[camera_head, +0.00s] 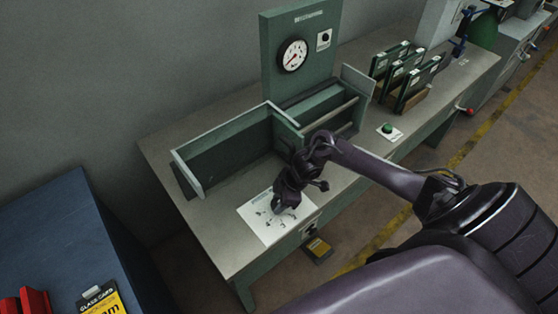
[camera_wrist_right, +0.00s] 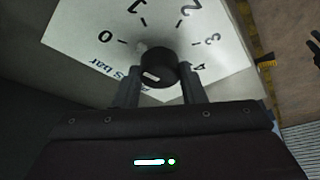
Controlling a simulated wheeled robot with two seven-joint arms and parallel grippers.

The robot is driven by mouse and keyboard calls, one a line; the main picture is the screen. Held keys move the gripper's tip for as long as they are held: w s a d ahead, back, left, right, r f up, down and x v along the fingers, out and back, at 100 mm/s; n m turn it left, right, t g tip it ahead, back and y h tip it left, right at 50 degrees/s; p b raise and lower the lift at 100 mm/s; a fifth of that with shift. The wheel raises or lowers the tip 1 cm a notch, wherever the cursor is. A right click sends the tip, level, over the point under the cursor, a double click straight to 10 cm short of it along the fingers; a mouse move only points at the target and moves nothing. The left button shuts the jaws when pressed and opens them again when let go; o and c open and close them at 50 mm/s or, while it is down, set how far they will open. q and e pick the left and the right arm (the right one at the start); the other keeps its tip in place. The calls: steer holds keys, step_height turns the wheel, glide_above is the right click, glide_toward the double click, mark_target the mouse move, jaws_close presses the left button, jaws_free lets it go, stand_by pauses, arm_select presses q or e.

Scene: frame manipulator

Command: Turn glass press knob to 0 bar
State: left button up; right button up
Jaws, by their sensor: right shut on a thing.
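The black press knob (camera_wrist_right: 158,66) sits on a white dial plate marked 0 to 4 and partly readable "bar" (camera_wrist_right: 222,45). A small pale tip at the knob's upper left lies between the 0 and the 1; I cannot tell surely whether it is the pointer. My right gripper (camera_wrist_right: 158,90) is shut on the knob, one finger on each side. In the head view the right gripper (camera_head: 279,206) reaches down onto the plate (camera_head: 254,234), hiding the knob. The left gripper is not in view.
The green press frame (camera_head: 270,75) carries a round gauge (camera_head: 293,55) behind the plate. An open green trough (camera_head: 190,160) lies between. A green button (camera_head: 387,128) and racked panels (camera_head: 405,72) stand right. A blue cabinet (camera_head: 75,225) is left.

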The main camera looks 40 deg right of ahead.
steer(key=o, duration=1)
steer(key=shift+s+d+r+b, duration=0.2)
steer(key=shift+d+r+b, duration=0.2)
steer(key=shift+b, duration=0.25)
steer(key=s+d+b, duration=0.1)
steer(key=s+d, duration=0.1)
steer(key=d, duration=0.1)
steer(key=s+d+b, duration=0.1)
steer(key=s+d, duration=0.1)
steer(key=d, duration=0.1)
steer(key=s+d+b, duration=0.1)
steer(key=d, duration=0.1)
steer(key=shift+s+d+b, duration=0.4)
steer(key=shift+s+d+r, duration=0.15)
steer(key=shift+s+d, duration=0.1)
steer(key=shift+d, duration=0.25)
